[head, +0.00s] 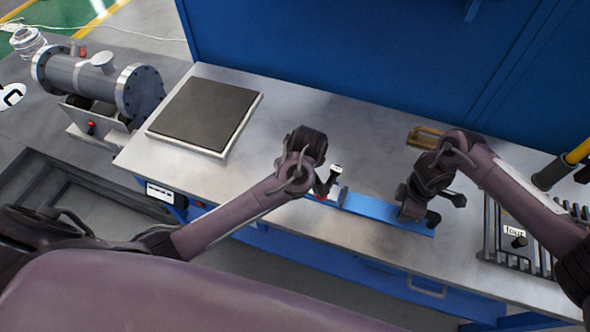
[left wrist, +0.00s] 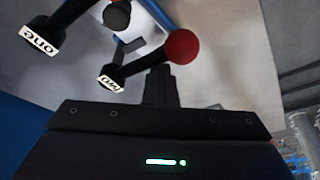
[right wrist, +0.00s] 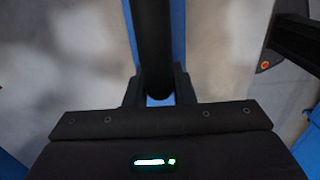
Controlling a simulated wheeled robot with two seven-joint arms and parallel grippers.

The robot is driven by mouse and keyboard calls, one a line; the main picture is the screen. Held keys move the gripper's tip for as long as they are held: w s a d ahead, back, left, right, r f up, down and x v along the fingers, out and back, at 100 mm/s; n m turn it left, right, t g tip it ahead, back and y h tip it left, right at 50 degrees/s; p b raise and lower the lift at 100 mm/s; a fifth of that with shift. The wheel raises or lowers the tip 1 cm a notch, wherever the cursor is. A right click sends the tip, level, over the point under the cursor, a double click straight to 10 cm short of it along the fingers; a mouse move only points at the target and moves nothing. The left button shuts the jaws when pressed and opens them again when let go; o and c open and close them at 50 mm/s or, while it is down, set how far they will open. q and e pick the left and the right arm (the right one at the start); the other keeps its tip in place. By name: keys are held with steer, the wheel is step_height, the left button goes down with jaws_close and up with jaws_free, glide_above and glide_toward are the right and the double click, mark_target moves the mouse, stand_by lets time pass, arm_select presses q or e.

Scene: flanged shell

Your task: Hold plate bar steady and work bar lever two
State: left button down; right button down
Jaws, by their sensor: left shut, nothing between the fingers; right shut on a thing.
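The blue plate bar (head: 385,210) lies along the bench's front edge. In the head view my left gripper (head: 312,160) hides part of the levers. My right gripper (right wrist: 158,88) is shut on a black handle (right wrist: 150,40) over the blue bar, at the bar's right end in the head view.
A flanged grey shell (head: 90,78) rests on a stand at the far left. A dark square plate (head: 205,112) lies on the bench. A slotted rack (head: 500,240) with a tag reading four stands at the right.

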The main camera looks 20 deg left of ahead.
arm_select(q)
steer(key=a, duration=0.1)
steer(key=a+f, duration=0.1)
steer(key=a, duration=0.1)
steer(key=shift+w+a, duration=0.2)
steer(key=shift+a, duration=0.05)
steer(key=w+v, duration=0.2)
steer(key=v, duration=0.8)
steer(key=shift+d+r, duration=0.15)
steer(key=shift+d, duration=0.05)
arm_select(e)
steer(key=c, duration=1.1)
jaws_free()
steer(key=shift+c, duration=0.2)
